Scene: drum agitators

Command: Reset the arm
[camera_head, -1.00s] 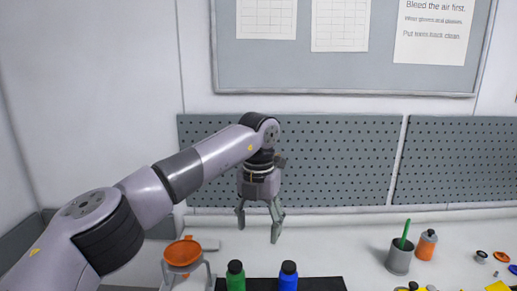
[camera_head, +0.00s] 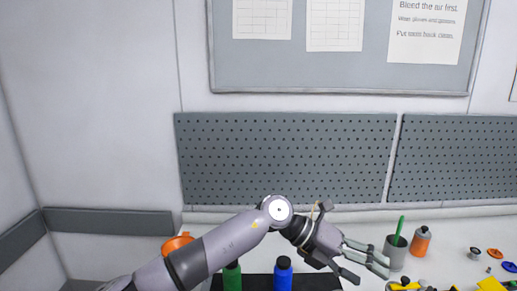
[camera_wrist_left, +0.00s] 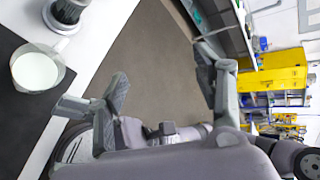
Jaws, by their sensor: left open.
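My left arm comes in from the lower left in the head view, low over the bench. Its gripper (camera_head: 366,264) points to the right and slightly down, with fingers spread and nothing between them. In the left wrist view the same gripper (camera_wrist_left: 165,82) shows two separated fingers with floor behind them. A green-bodied bottle (camera_head: 232,277) and a blue bottle (camera_head: 283,275) with dark caps stand below the forearm and wrist. My right gripper does not show.
A grey cup (camera_head: 395,252) with a green stick and an orange bottle (camera_head: 421,241) stand close beyond the fingertips. A pegboard (camera_head: 290,155) lines the wall.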

